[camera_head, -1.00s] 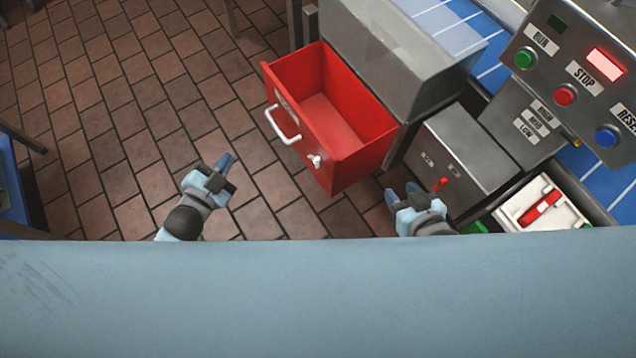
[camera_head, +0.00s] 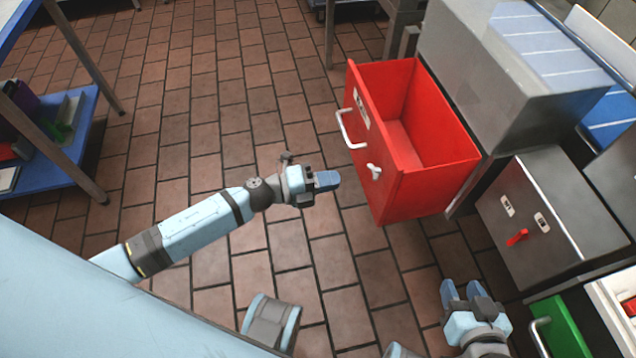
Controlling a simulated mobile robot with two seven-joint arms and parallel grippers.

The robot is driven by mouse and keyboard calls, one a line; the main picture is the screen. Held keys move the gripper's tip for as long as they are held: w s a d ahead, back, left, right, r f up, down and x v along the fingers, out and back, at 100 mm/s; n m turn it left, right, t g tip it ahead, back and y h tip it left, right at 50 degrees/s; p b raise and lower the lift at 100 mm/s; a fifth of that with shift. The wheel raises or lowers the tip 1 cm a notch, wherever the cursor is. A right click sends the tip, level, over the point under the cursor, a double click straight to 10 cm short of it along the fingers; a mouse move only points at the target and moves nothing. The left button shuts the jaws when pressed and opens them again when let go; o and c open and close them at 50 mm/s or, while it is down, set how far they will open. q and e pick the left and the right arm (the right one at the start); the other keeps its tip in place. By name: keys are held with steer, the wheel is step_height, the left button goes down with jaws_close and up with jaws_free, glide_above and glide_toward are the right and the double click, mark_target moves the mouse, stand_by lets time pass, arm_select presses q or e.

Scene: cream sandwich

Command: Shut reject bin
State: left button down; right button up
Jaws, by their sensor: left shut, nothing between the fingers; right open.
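The red reject bin (camera_head: 430,195) is a drawer pulled out of the grey machine (camera_head: 490,75), with its empty inside showing. Its front faces left and carries a white bar handle (camera_head: 346,130) and a small white knob (camera_head: 374,172). My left gripper (camera_head: 334,181) is shut and empty, a little left of the bin's front and apart from it, near the knob and below the handle in the picture. My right gripper (camera_head: 461,291) is open and empty, below the bin in the picture and left of the grey cabinet.
A grey cabinet (camera_head: 570,225) with a red lever (camera_head: 517,238) stands right of my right gripper. A green drawer front (camera_head: 560,325) is below it. A blue-shelved table (camera_head: 60,150) stands at the left. The tiled floor (camera_head: 220,110) left of the bin is clear.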

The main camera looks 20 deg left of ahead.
arm_select(q)
steer(key=x, duration=0.8)
steer(key=shift+b, duration=0.35)
arm_select(e)
steer(key=shift+a, duration=0.1)
arm_select(q)
steer(key=shift+w+d, duration=0.1)
steer(key=shift+w+d, duration=0.3)
steer(key=shift+d, duration=0.1)
glide_toward(451, 155)
steer(key=x, duration=0.5)
steer(key=b+x, duration=0.1)
steer(key=x, duration=0.1)
steer(key=shift+d+f+b, duration=0.25)
steer(key=shift+f+b, duration=0.05)
steer(key=shift+b, duration=0.05)
steer(key=shift+r, duration=0.25)
arm_select(e)
steer(key=a+r, duration=0.1)
steer(key=w+r+t+y, duration=0.1)
steer(key=shift+a+r+t, duration=0.3)
steer(key=shift+a, duration=0.1)
arm_select(q)
steer(key=shift+w, duration=0.1)
arm_select(e)
steer(key=shift+d, duration=0.1)
